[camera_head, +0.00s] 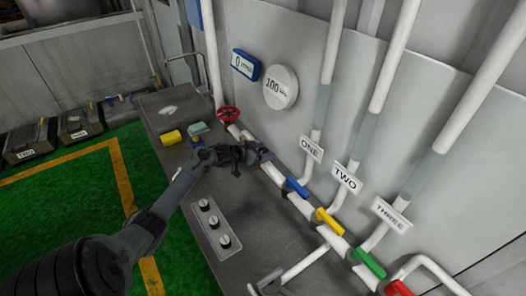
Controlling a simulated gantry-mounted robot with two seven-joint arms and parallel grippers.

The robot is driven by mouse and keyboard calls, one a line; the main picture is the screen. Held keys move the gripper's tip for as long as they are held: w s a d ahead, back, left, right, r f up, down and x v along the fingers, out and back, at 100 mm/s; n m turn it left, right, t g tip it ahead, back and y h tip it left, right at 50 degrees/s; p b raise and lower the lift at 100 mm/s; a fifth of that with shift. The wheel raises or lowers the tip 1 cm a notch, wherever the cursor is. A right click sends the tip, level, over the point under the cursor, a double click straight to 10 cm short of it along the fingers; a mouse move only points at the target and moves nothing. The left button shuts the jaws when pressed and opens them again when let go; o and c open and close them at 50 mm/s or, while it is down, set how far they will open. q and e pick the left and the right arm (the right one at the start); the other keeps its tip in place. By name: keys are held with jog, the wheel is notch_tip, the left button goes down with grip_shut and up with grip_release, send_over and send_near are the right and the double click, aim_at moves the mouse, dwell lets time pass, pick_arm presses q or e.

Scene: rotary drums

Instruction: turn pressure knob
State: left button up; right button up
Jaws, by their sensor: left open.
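A grey panel (212,228) on the dark bench carries three round knobs in a slanted row: a far knob (204,205), a middle knob (214,222) and a near knob (225,241). Their labels are too small to read, so I cannot tell which is the pressure knob. A red handwheel (229,114) sits at the pipe's far end. My left gripper (264,154) is open and appears empty, over the bench by the white pipe, beyond the knob panel and apart from it. My right gripper is not in view.
Blue (297,187), yellow (329,221), green (369,264) and red (398,288) valve handles line the pipe. A round dial (280,87) reads 100, and a blue display (245,65) reads 0. A yellow block (171,138) lies on the bench.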

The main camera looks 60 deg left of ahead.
pick_arm(q)
jog(key=v, duration=1)
jog(key=shift+s+r+p, duration=0.15)
jog(key=shift+s+p, duration=0.2)
jog(key=shift+s, duration=0.05)
